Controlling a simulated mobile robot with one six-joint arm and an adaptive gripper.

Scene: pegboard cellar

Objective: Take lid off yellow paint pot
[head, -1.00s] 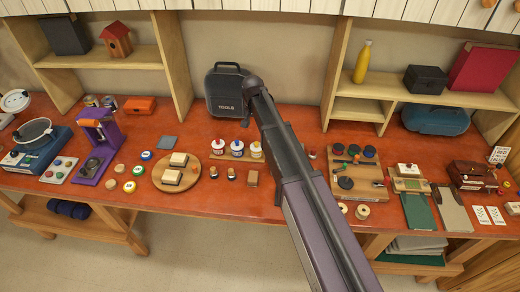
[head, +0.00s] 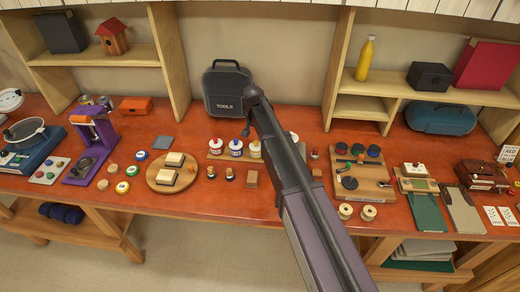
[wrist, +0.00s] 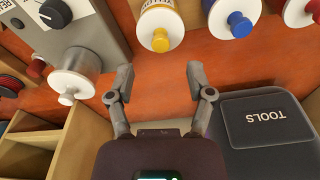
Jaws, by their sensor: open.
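The yellow paint pot (wrist: 153,8) is at the top of the wrist view, with a white round lid bearing a yellow knob (wrist: 160,39). My gripper (wrist: 161,80) is open and empty. In the wrist view its fingertips are below the yellow knob in the picture, apart from it, with the knob lined up between them.
A blue-knobbed pot (wrist: 240,24) and a red-knobbed pot stand beside the yellow one. The black tool case (wrist: 262,120) is close to the gripper's right in the wrist view. A grey device with a white-lidded jar (wrist: 80,62) and a wooden shelf (wrist: 85,140) are to its left.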

